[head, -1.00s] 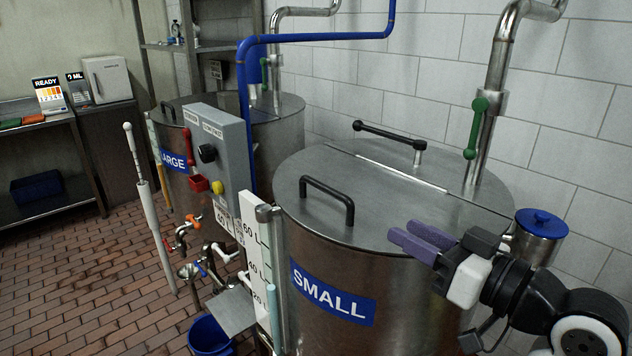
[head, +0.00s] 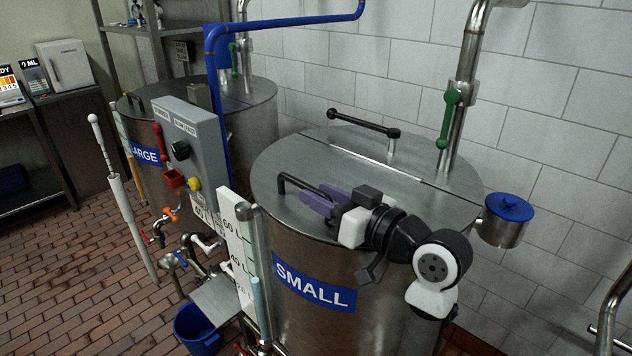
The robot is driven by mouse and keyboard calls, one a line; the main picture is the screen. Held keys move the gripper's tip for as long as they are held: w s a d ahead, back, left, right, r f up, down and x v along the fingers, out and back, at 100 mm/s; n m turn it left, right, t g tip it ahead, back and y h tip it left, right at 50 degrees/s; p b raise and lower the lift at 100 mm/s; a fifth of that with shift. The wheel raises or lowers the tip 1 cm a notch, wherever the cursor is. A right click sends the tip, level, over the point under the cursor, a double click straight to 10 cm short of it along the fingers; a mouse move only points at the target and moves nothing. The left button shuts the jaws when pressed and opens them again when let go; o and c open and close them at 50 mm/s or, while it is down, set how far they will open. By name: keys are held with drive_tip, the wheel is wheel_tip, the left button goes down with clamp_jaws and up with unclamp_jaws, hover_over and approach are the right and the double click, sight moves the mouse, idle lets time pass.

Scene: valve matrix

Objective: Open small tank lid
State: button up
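The small tank (head: 400,300) is a steel cylinder with a blue SMALL label (head: 313,286). Its round lid (head: 300,160) lies flat and closed. A black handle (head: 284,184) stands on the lid's near left part. My gripper (head: 318,199), with two purple fingers spread apart, is over the lid at the handle. The fingers hide the handle's right part, so I cannot tell whether they are around it or touch it. A longer black bar (head: 362,123) is at the back, near the lid's seam.
The large tank (head: 262,110) stands behind left, with a grey control box (head: 190,135) between. A blue-lidded pot (head: 503,228) is at the right. A steel pipe with a green valve handle (head: 449,118) rises behind the lid. A blue bucket (head: 197,330) is on the floor.

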drive_tip(key=shift+x, duration=0.95)
clamp_jaws()
